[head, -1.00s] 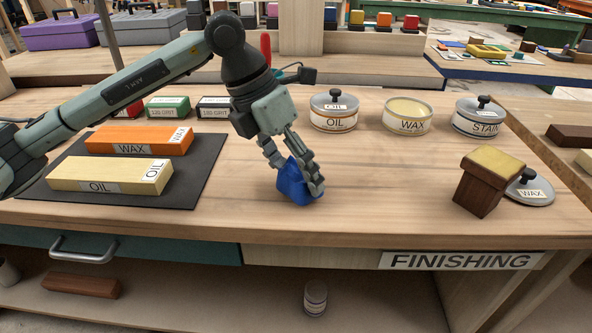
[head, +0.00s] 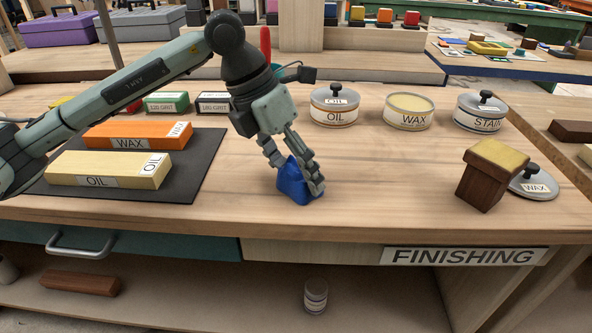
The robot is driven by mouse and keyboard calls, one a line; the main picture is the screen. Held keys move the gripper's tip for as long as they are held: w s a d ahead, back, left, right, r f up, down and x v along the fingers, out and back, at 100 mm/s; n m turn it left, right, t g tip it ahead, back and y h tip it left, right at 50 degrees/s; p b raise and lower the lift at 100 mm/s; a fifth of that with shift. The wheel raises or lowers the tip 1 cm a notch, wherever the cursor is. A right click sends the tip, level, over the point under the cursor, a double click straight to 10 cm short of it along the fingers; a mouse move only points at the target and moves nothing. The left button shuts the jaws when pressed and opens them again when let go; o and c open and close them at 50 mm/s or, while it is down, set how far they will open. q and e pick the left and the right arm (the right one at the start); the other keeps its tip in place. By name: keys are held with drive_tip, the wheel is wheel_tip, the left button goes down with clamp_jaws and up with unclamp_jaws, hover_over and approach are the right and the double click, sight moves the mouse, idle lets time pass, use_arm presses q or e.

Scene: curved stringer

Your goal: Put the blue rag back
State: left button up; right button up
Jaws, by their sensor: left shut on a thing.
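The blue rag (head: 291,184) is a crumpled blue bundle at the middle of the workbench, near its front. My left gripper (head: 294,185) points down with its fingers shut on the rag, one on each side. The rag's underside is at or just above the wood; I cannot tell whether it touches. The fingers hide part of the rag. My right gripper is not in view.
On the bench (head: 370,190), a dark mat (head: 205,165) holds labelled OIL and WAX blocks at left. OIL (head: 333,104), WAX (head: 408,111) and STAIN (head: 480,113) tins stand behind. The front middle is clear.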

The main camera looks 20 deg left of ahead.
use_arm(q)
drive_tip(key=o, duration=1.6)
drive_tip(key=shift+o, duration=0.2)
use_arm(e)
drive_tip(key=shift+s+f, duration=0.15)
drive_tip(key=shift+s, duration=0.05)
use_arm(q)
drive_tip(key=shift+r, duration=0.1)
drive_tip(key=shift+r, duration=0.15)
drive_tip(key=shift+r+p, duration=0.7)
drive_tip(key=shift+p, duration=0.2)
drive_tip(key=v, duration=1.1)
drive_tip(key=shift+a+r+b, duration=0.15)
drive_tip(key=shift+a+b, duration=0.05)
drive_tip(key=shift+b, duration=0.1)
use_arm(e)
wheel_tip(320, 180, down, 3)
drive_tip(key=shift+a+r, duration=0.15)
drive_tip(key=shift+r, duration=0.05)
use_arm(q)
drive_tip(key=shift+s, duration=0.1)
